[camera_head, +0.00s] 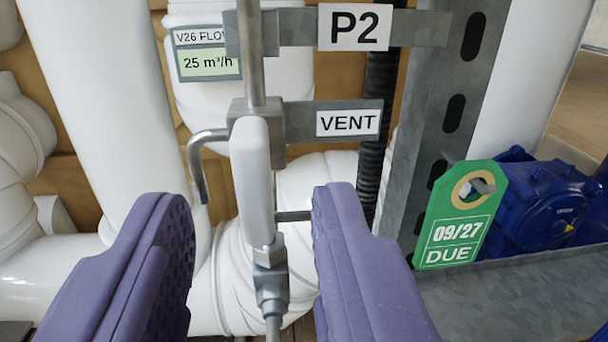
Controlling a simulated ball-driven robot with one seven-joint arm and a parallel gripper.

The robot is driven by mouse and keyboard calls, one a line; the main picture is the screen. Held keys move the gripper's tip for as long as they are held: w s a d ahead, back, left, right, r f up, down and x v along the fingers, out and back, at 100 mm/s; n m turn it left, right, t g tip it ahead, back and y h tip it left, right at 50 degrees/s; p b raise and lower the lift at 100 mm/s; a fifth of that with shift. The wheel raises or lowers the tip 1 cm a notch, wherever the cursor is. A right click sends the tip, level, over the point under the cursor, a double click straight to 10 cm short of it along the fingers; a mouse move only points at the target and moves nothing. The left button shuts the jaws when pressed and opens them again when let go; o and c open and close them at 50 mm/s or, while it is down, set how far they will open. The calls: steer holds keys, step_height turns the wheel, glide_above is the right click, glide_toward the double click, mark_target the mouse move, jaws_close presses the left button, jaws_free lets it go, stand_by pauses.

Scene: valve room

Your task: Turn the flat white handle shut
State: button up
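The flat white handle (253,185) is on a small valve in a thin vertical metal pipe, next to the "VENT" label (347,123). It stands upright, in line with the pipe. My gripper (245,215) is open, with purple padded fingers to the left and right of the handle. A gap shows between the handle and each finger in the picture; I cannot tell how deep the fingers reach. The valve body behind the handle is mostly hidden.
A bent metal spout (200,165) sticks out left of the valve. A "P2" label (354,27) and flow display (206,60) are above. A green tag (460,215) hangs on the grey upright (440,90) at right. White pipes (100,90) fill the left.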

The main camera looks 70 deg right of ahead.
mark_target(252, 200)
steer(key=x, duration=0.4)
steer(key=shift+w+d+b, duration=0.15)
steer(key=shift+d+b, duration=0.15)
steer(key=shift+b, duration=0.05)
jaws_close()
